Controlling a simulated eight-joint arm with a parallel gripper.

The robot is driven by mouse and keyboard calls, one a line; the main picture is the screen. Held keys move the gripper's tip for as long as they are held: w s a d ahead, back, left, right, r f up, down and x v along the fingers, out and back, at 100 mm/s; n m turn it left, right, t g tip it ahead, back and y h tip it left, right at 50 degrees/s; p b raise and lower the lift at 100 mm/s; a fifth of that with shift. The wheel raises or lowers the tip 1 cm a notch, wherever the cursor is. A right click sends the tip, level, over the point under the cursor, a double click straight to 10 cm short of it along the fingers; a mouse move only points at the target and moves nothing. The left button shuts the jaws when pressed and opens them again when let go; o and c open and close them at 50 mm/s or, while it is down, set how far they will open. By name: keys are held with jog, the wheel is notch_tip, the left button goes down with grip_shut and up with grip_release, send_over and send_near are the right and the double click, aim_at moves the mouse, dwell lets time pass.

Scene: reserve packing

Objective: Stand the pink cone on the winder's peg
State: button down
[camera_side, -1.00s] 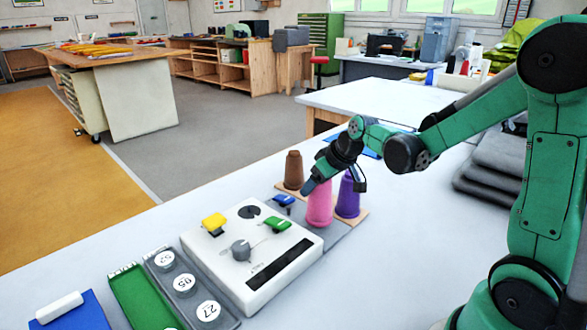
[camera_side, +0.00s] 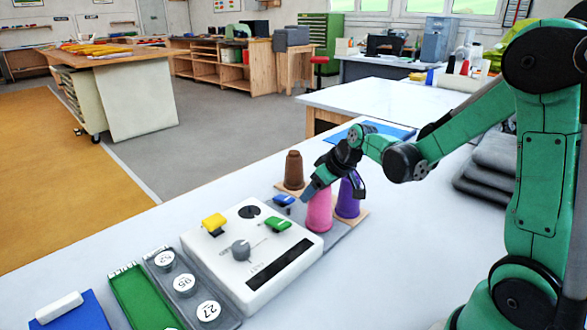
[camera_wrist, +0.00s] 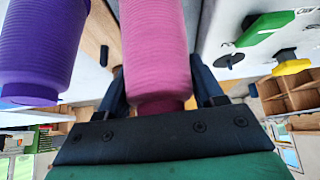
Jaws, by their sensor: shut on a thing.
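The pink cone (camera_side: 319,212) is upright in the side view, at the right end of the white control box. My gripper (camera_side: 332,188) is shut on its narrow upper part from above. In the wrist view the pink cone (camera_wrist: 155,45) fills the space between the two dark fingers of my gripper (camera_wrist: 160,88). The cone's base is over or on a grey strip (camera_side: 336,236) beside the wooden board; I cannot tell whether it touches. No winder's peg can be made out under it.
A brown cone (camera_side: 294,170) and a purple cone (camera_side: 347,198) stand on a wooden board (camera_side: 362,215), the purple one close beside my gripper. The white box (camera_side: 225,262) carries yellow (camera_side: 214,222) and green (camera_side: 278,223) levers. A blue part (camera_side: 284,199) sits behind it.

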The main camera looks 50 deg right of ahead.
jog(key=shift+f, duration=0.1)
jog(key=shift+c, duration=0.2)
grip_release()
jog(key=shift+o, duration=0.2)
dwell(0.3)
notch_tip(320, 180, up, 11)
dwell(1.2)
jog(key=s+a+f, duration=0.4)
jog(key=s+a, duration=0.6)
jog(key=a, duration=0.1)
jog(key=shift+f+t, duration=0.3)
jog(key=shift+f, duration=0.05)
